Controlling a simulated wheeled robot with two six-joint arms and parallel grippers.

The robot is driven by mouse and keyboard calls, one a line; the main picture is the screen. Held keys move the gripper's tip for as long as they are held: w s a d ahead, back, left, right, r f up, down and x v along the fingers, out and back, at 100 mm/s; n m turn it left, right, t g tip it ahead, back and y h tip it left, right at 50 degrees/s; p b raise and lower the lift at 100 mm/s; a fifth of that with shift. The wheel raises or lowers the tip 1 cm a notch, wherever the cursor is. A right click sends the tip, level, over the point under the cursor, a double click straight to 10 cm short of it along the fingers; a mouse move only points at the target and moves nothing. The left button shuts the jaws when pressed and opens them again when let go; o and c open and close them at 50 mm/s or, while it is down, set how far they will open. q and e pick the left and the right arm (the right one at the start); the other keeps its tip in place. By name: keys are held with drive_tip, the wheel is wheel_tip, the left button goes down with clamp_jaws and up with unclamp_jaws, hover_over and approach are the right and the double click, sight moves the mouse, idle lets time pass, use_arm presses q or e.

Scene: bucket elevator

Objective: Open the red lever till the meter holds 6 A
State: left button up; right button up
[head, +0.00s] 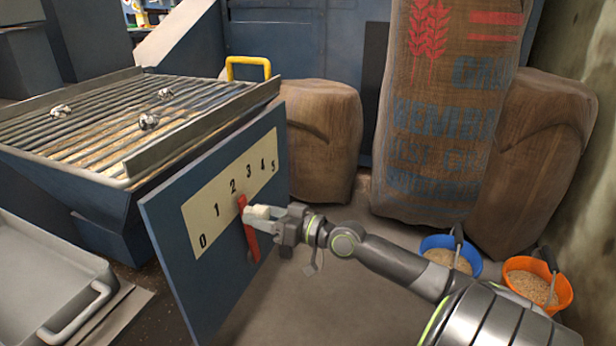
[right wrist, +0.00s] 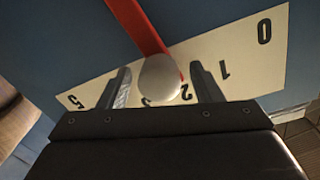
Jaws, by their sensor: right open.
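The red lever (head: 250,237) is on a blue panel (head: 170,225) with a cream scale (head: 212,212) marked 0 to 5. Its upper end points close to the 2. My right gripper (head: 262,213) is at the lever's upper end. In the right wrist view the red lever (right wrist: 142,28) runs down to a round pale knob (right wrist: 160,78). The open fingers of my right gripper (right wrist: 164,88) stand on either side of this knob, with gaps visible. No meter shows in either view. My left gripper is out of view.
A grate (head: 100,115) with several small lumps lies left, beside a yellow handle (head: 248,62). A grey tray (head: 40,265) is at lower left. Sacks (head: 440,120) stand behind. A blue bucket (head: 450,243) and an orange bucket (head: 538,281) of grain stand at right.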

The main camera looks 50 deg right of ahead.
drive_tip(key=p+v, duration=0.1)
drive_tip(key=v, duration=1.4)
drive_tip(key=shift+s+d, duration=0.2)
drive_tip(key=shift+s, duration=0.1)
